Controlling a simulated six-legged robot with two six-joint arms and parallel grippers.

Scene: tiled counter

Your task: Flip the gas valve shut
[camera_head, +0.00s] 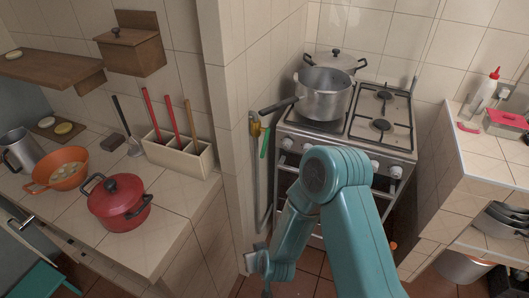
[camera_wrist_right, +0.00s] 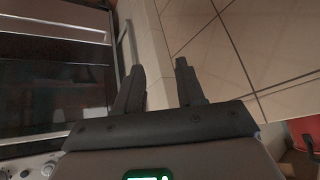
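The gas valve (camera_head: 255,128) is a small yellow fitting on a grey pipe (camera_head: 254,170), on the tiled wall left of the stove. A green lever (camera_head: 265,142) hangs beside it, pointing mostly down along the pipe. My right arm reaches down in front of the stove, its wrist low near the floor, below and apart from the valve. In the right wrist view my right gripper (camera_wrist_right: 158,85) is open, with nothing between its two dark fingers. The valve cannot be made out in that view.
The stove (camera_head: 345,142) carries a grey saucepan (camera_head: 323,95) whose handle sticks out left, above the valve. The left counter holds a red pot (camera_head: 119,203), an orange colander (camera_head: 58,170) and a utensil box (camera_head: 178,157). A right counter (camera_head: 490,155) stands beyond the stove.

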